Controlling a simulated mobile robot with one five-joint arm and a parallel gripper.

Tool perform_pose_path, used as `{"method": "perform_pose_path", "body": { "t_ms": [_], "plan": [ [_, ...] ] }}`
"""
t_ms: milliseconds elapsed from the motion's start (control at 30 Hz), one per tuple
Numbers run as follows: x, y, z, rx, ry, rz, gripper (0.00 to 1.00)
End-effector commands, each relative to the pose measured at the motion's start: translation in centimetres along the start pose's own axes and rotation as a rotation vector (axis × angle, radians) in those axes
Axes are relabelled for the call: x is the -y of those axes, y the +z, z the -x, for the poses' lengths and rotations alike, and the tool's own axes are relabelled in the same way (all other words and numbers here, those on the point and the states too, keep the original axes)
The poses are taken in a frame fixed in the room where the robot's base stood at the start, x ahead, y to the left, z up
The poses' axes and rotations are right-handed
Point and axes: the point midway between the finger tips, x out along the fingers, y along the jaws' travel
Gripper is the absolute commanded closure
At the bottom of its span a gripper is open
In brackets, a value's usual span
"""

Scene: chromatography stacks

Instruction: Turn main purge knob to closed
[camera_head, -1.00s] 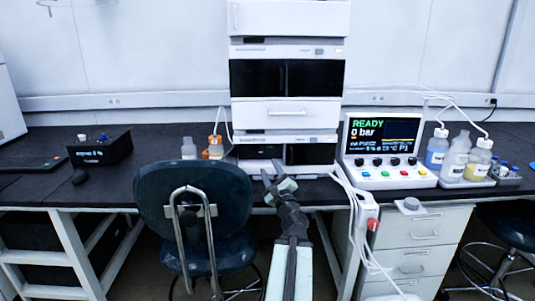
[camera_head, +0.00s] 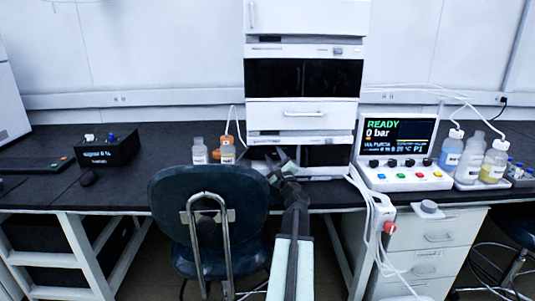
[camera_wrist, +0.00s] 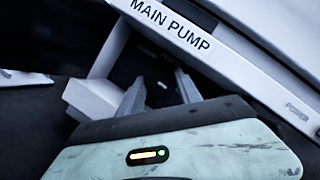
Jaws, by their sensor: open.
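The main pump is the lowest module of the white stack (camera_head: 303,143). Its "MAIN PUMP" label (camera_wrist: 170,22) shows large and tilted in the wrist view, above a dark front recess. My gripper (camera_head: 272,158) is in front of this module's left part in the head view. In the wrist view my gripper (camera_wrist: 160,88) is open, its fingers pointing at the dark front, with a small pale mark between them. I cannot clearly make out the purge knob or its setting; the dark recess and my gripper may hide it.
A dark chair (camera_head: 208,205) stands left of my arm, close to the bench. Bottles (camera_head: 200,152) stand left of the stack. A control panel (camera_head: 400,150) reading READY and 0 bar stands to its right.

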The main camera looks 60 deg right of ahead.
Motion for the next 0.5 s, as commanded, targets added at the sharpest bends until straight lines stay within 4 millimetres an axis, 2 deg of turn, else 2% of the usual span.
{"method": "perform_pose_path", "body": {
  "t_ms": [133, 267, 300, 333, 367, 400, 500],
  "plan": [
    [-0.5, 0.4, -0.1, 0.005, 0.005, -0.002, 0.59],
    [-0.7, 0.6, -0.2, 0.008, 0.007, -0.003, 0.95],
    [-0.7, 0.7, -0.2, 0.009, 0.008, -0.004, 1.00],
    [-0.8, 0.7, -0.2, 0.009, 0.008, -0.004, 1.00],
    [-0.9, 0.1, -2.1, 0.018, 0.016, -0.007, 1.00],
    [-0.9, 0.6, -1.0, 0.016, 0.014, -0.006, 1.00],
    [-1.0, 0.9, -0.6, 0.013, 0.014, 0.000, 1.00]
  ]
}}
